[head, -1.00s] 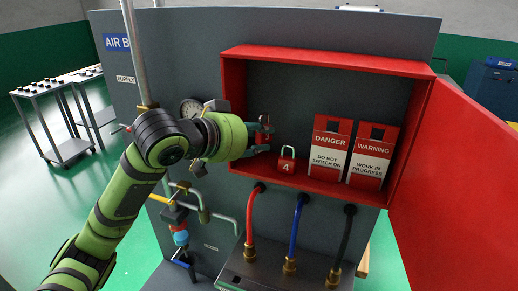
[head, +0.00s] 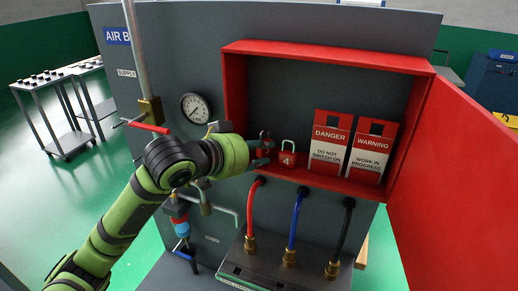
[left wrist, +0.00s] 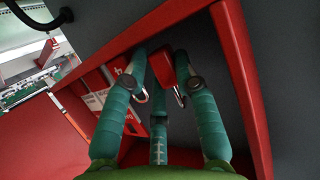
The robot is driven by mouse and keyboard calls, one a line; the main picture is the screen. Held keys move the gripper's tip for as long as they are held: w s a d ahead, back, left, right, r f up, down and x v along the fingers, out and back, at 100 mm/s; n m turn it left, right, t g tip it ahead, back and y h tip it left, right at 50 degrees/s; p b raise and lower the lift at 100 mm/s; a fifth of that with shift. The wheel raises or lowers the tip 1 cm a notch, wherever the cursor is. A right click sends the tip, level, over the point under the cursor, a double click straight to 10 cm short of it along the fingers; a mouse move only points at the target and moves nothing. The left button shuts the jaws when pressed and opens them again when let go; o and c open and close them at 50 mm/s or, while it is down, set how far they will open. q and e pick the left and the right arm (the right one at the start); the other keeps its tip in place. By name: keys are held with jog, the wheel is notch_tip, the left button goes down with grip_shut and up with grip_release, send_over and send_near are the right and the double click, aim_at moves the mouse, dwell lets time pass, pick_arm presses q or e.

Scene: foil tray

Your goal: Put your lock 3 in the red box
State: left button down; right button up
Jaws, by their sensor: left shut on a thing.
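The red box (head: 335,59) is open on the panel. My left gripper (head: 262,150) reaches into its lower left and is shut on a red padlock, lock 3 (head: 264,154). The fingers partly hide this lock, and its number is hard to read. In the left wrist view the lock (left wrist: 181,65) sits among the teal fingers, near the right one. It is low, close to the box floor; I cannot tell whether it touches. Lock 4 (head: 287,159), a red padlock with a metal shackle, stands just right of it. My right gripper is not in view.
A DANGER tag (head: 330,143) and a WARNING tag (head: 371,152) stand in the box, right of lock 4. The open red door (head: 450,170) is on the right. Red, blue and black hoses hang below. A gauge (head: 196,108) and a pipe are at left.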

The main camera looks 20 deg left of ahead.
pick_arm(q)
jog(key=shift+f, duration=0.2)
jog(key=c, duration=1)
grip_release()
jog(key=shift+o, duration=0.2)
jog(key=shift+r, duration=0.55)
jog(key=shift+s+a+r, duration=0.1)
jog(key=shift+s+a, duration=0.1)
jog(key=shift+s, duration=0.1)
jog(key=b+v, duration=0.4)
jog(key=v, duration=0.7)
jog(key=shift+s, duration=0.2)
jog(key=shift+r, duration=0.15)
